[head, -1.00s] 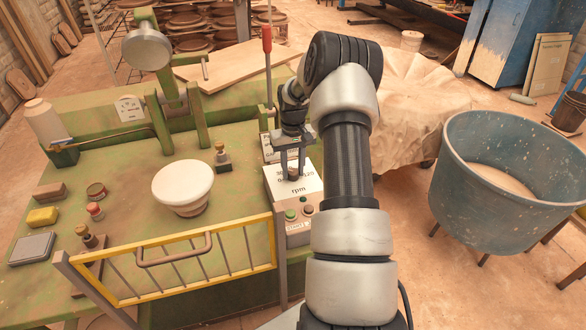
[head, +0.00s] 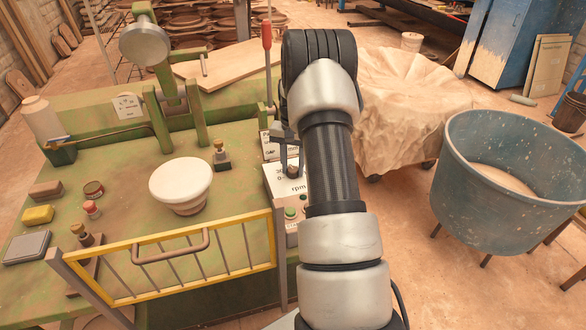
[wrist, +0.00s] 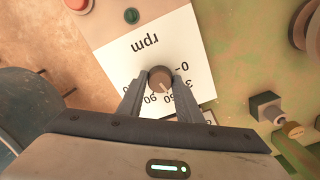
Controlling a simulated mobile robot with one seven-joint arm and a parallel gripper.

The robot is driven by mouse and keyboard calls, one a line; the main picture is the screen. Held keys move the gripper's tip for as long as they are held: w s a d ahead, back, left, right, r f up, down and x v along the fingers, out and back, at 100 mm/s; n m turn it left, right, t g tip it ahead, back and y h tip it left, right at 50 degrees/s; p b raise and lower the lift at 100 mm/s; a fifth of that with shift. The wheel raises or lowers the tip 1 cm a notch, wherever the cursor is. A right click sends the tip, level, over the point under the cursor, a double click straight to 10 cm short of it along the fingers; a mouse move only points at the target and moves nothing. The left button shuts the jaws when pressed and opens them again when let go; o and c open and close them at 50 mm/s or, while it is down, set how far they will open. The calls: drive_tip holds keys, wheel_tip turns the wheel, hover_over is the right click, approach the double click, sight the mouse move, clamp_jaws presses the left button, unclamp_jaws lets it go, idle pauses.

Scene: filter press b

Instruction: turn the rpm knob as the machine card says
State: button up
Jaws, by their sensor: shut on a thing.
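The rpm knob (wrist: 160,78) is a round brown knob with a pale pointer mark, set on a white dial plate (wrist: 124,54). In the wrist view the plate reads "rpm" upside down, with numbers partly hidden by the fingers. My gripper (wrist: 160,92) is shut on the knob, one finger on each side. In the head view the white rpm dial (head: 272,181) sits on top of the control box, and my arm covers its right part.
A green button (head: 291,212) is on the box front below the dial; the wrist view also shows a red button (wrist: 78,4). A yellow guard rail (head: 180,258) runs along the machine front. A red-topped lever (head: 267,40) stands behind the box. A blue tub (head: 490,215) stands right.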

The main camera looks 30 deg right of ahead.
drive_tip(key=m, duration=0.5)
drive_tip(key=shift+m+b, duration=0.3)
drive_tip(key=m, duration=0.5)
drive_tip(key=shift+m, duration=0.3)
drive_tip(key=o, duration=1)
drive_tip(key=shift+o, duration=0.2)
wheel_tip(320, 180, up, 18)
drive_tip(key=p, duration=0.1)
drive_tip(key=shift+f, duration=0.25)
